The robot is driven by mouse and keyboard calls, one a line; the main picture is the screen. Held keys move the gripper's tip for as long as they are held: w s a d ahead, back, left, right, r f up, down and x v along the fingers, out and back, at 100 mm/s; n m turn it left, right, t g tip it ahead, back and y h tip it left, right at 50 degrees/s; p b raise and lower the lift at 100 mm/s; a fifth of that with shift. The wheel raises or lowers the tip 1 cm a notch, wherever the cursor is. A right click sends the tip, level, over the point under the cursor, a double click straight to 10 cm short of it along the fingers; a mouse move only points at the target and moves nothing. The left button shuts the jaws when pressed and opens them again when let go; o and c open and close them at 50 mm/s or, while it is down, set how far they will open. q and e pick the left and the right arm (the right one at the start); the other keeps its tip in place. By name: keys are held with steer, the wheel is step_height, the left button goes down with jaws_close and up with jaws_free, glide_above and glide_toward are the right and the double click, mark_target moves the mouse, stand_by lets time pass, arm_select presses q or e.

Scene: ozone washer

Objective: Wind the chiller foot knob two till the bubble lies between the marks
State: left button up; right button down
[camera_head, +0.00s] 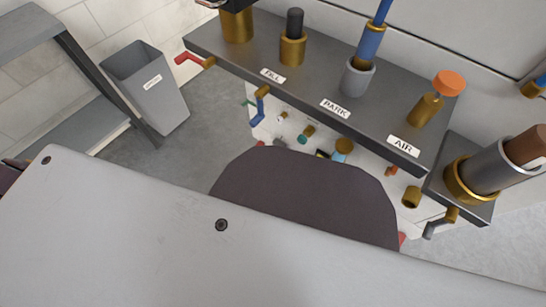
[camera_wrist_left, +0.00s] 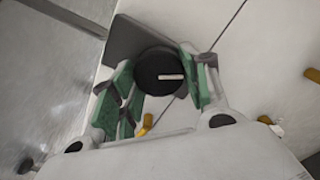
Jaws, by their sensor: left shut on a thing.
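In the left wrist view, a round black knob (camera_wrist_left: 156,66) with a short white line on its face sits against a dark grey plate (camera_wrist_left: 124,40). My left gripper (camera_wrist_left: 163,84) has its green-padded fingers on either side of the knob and is shut on it. No label shows which foot knob this is. I cannot make out a bubble or its marks in either view. In the head view, large pale and dark parts of my own body cover the lower half and hide the knob and the left gripper. My right gripper is not in view.
A dark shelf (camera_head: 314,84) with brass fittings and signs FILL, PARK (camera_head: 335,108) and AIR (camera_head: 403,146) runs across the head view. An orange-topped brass valve (camera_head: 437,98) stands on it. A grey bin (camera_head: 151,88) and a grey bench (camera_head: 82,129) are at left.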

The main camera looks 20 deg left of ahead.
mark_target(277, 146)
arm_select(q)
steer(key=o, duration=1)
steer(key=shift+r, duration=0.25)
steer(key=shift+w+a+r, duration=0.1)
steer(key=shift+r, duration=4.65)
